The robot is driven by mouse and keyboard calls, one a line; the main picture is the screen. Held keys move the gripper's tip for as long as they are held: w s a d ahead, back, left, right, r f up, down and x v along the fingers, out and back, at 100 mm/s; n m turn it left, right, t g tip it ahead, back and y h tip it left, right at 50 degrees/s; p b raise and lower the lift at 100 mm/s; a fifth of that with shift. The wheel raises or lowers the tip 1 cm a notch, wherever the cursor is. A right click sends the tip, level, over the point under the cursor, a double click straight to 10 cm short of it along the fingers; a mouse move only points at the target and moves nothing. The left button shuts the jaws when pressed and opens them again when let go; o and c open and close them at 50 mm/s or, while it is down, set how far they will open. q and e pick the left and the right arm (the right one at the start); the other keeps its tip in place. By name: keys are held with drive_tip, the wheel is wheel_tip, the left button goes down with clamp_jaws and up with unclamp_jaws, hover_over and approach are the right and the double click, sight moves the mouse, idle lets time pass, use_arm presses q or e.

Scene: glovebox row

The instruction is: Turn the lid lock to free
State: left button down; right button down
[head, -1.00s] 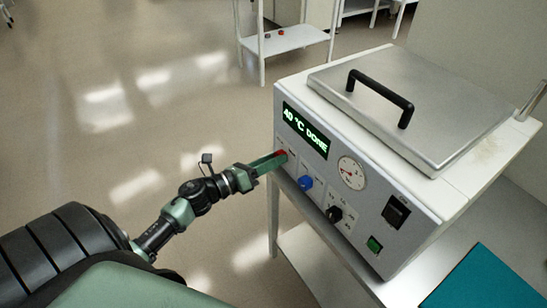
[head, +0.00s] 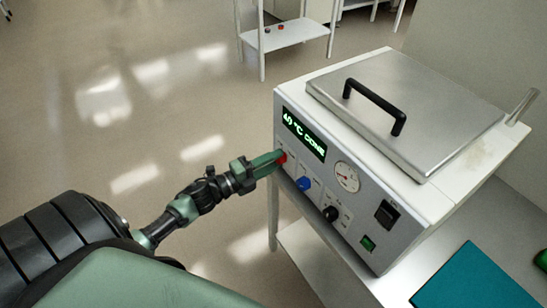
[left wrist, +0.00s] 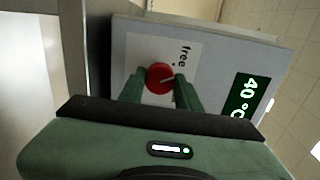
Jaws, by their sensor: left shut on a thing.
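The lid lock is a red round knob (head: 283,157) at the upper left of the grey front panel. My left gripper (head: 277,158) is shut on it, with a green finger on either side of the knob (left wrist: 155,80) in the left wrist view. A pale pointer line on the knob slants right and slightly up in that view. The printed word "free" stands above and to the right of the knob there. The metal lid (head: 415,105) with its black handle lies flat on the white machine. My right gripper is not in view.
The display (head: 303,134) reads 40 °C DONE. A blue knob (head: 304,184), a black knob (head: 331,214), a gauge (head: 347,177) and switches sit on the same panel. A teal mat (head: 475,280) lies at the lower right. The floor to the left is open.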

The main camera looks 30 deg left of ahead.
use_arm(q)
drive_tip(key=shift+n+p, duration=0.55)
drive_tip(key=shift+n, duration=1.05)
drive_tip(key=c, duration=1)
unclamp_jaws()
drive_tip(key=shift+a, duration=0.1)
drive_tip(key=shift+s, duration=0.1)
drive_tip(key=b+v, duration=0.1)
drive_tip(key=v, duration=0.6)
drive_tip(key=shift+s, duration=0.35)
drive_tip(key=shift+a, duration=0.15)
